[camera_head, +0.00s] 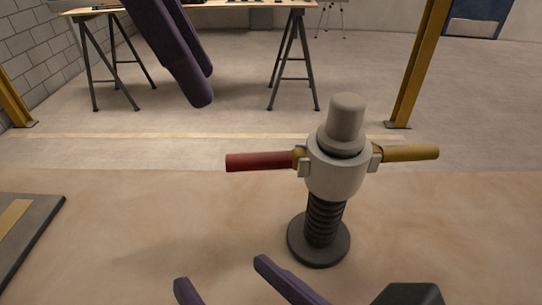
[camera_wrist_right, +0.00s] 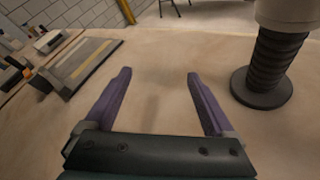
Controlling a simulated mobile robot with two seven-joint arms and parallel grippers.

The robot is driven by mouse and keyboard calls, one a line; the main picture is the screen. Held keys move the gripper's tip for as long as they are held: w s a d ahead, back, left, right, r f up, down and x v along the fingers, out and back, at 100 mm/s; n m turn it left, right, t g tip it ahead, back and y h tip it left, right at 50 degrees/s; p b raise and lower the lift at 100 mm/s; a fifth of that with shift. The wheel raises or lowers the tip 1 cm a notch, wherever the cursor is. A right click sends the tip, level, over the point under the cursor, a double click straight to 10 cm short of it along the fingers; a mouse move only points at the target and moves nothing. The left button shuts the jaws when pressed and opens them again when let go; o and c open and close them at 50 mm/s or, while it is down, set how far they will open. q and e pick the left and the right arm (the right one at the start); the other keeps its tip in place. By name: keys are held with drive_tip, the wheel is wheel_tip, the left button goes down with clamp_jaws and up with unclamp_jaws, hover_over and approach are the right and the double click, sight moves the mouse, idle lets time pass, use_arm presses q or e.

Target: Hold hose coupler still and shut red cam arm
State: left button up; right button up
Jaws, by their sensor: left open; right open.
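The pale grey hose coupler (camera_head: 334,178) stands upright on a black ribbed hose (camera_head: 324,220) with a round dark base. Its red cam arm (camera_head: 258,161) sticks out sideways to the left, and a yellow cam arm (camera_head: 412,152) sticks out to the right. My left gripper (camera_head: 203,88) is open and empty, above and left of the red arm, its purple fingers overlapping in view. My right gripper (camera_head: 220,272) is open and empty, low and left of the base. In the right wrist view its fingers (camera_wrist_right: 159,75) are wide apart, with the ribbed hose (camera_wrist_right: 274,62) to their right.
The coupler stands on a sandy tan surface (camera_head: 130,235). A dark flat panel with a yellowish strip (camera_head: 40,225) lies at the left edge. A trestle table (camera_head: 225,5) and yellow posts (camera_head: 415,65) stand behind. The surface between panel and coupler is clear.

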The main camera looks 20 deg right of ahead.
sight(319, 218)
drive_tip(key=w+d+f+m+h, duration=0.1)
drive_tip(key=h, duration=0.2)
drive_tip(key=w+d+f+m+h, duration=0.2)
drive_tip(key=h, duration=0.1)
drive_tip(key=w+d+f+m+g+h, duration=0.1)
drive_tip(key=m+h, duration=0.1)
drive_tip(key=shift+w+d+f+h, duration=0.2)
drive_tip(key=shift+w+h, duration=0.1)
drive_tip(key=shift+h, duration=0.1)
drive_tip(key=d+r+m+h, duration=0.1)
drive_tip(key=h, duration=0.1)
drive_tip(key=d+r+m+g+h, duration=0.1)
drive_tip(key=h, duration=0.1)
drive_tip(key=d+r+m+h, duration=0.1)
drive_tip(key=h, duration=0.1)
drive_tip(key=shift+s+d+m+g+h, duration=0.1)
drive_tip(key=shift+s+m+g+h, duration=0.2)
drive_tip(key=shift+s+g, duration=0.1)
drive_tip(key=shift+w+d, duration=0.1)
drive_tip(key=shift+d, duration=0.1)
drive_tip(key=x, duration=0.9)
drive_tip(key=shift+w+d, duration=0.15)
drive_tip(key=shift+d, duration=0.05)
drive_tip(key=shift+c, duration=0.3)
clamp_jaws()
